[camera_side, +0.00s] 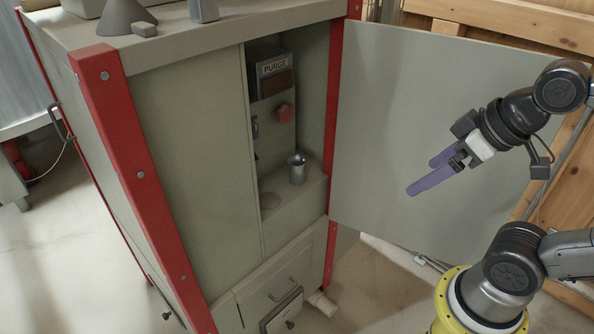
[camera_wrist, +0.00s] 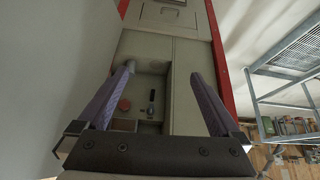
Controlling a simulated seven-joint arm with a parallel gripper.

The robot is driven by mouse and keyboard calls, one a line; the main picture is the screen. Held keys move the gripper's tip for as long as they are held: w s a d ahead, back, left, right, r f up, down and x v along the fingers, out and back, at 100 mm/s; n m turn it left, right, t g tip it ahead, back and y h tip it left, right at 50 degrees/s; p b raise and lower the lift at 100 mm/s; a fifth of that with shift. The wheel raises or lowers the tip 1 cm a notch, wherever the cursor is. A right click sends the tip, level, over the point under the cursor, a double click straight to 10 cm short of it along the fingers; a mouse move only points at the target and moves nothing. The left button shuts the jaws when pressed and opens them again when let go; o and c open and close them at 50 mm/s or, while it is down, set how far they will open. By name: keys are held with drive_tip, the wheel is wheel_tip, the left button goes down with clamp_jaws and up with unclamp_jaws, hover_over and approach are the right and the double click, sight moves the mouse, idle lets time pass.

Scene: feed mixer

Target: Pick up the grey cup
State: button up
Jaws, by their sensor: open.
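The grey cup (camera_side: 298,168) is a small metallic cup standing upright on the ledge inside the open compartment of the cabinet (camera_side: 195,150). In the wrist view my gripper (camera_wrist: 162,72) points toward the cabinet opening.
The open cabinet door (camera_side: 385,120) stands behind and beside my gripper. A red corner post (camera_side: 334,90) edges the opening.

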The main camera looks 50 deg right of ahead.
drive_tip(key=w+r+n+t, duration=0.1)
drive_tip(key=w+r+t, duration=0.1)
drive_tip(key=w+r, duration=0.35)
drive_tip(key=m+g, duration=0.2)
hover_over(298, 161)
drive_tip(key=s, duration=0.6)
wheel_tip(298, 161, down, 21)
drive_tip(key=x, duration=0.7)
drive_tip(key=shift+s+x, duration=0.15)
drive_tip(key=shift+x, duration=1.45)
drive_tip(key=shift+s+x, duration=0.1)
drive_tip(key=shift+x, duration=1.5)
drive_tip(key=shift+d+f, duration=0.1)
drive_tip(key=shift+f, duration=0.05)
drive_tip(key=shift+c, duration=0.2)
